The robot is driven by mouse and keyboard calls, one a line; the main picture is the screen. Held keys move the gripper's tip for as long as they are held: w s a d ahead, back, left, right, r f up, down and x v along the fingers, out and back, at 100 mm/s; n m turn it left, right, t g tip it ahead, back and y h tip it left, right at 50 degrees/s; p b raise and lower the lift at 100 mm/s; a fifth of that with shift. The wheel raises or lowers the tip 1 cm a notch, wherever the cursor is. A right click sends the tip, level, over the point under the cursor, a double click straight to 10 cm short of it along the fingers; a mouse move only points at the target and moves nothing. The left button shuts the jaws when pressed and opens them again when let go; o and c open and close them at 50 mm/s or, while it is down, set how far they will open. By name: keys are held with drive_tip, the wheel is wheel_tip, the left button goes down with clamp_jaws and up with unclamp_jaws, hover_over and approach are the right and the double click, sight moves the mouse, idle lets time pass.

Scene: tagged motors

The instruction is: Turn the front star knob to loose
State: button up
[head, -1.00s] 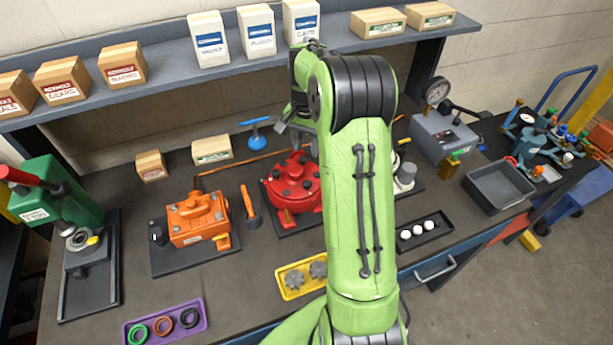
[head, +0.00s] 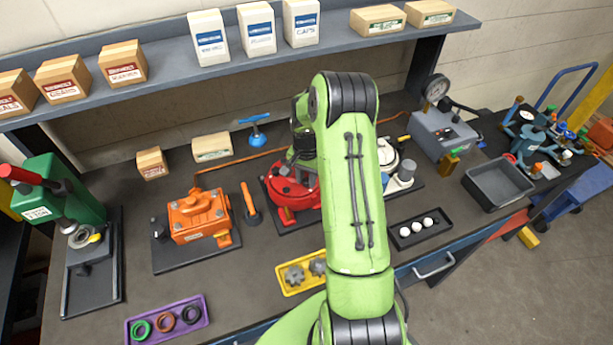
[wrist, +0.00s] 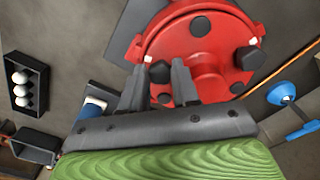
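The red round housing (head: 283,194) stands on a dark plate mid-bench, and my arm hides much of it in the head view. In the wrist view, the red housing (wrist: 200,45) fills the upper middle, with several dark knobs around its rim. One dark knob (wrist: 160,72) shows between the fingertips of my gripper (wrist: 160,78). The fingers are apart, with a gap on each side of that knob; I cannot tell if they touch it. In the head view the fingertips are hidden behind my arm. No front label is readable.
A yellow tray (head: 290,289) with gears is in front, and a black tray (head: 420,240) with white balls is to the right.

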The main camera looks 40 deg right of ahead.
clamp_jaws()
drive_tip(key=shift+w+d+f+n+b, duration=0.1)
drive_tip(key=shift+f+n+b, duration=0.15)
drive_tip(key=shift+n+b, duration=1.05)
drive_tip(key=shift+b, duration=0.05)
drive_tip(key=shift+s+r+n, duration=0.2)
drive_tip(key=shift+r+n, duration=0.05)
drive_tip(key=shift+n, duration=0.15)
drive_tip(key=shift+o, duration=1.4)
unclamp_jaws()
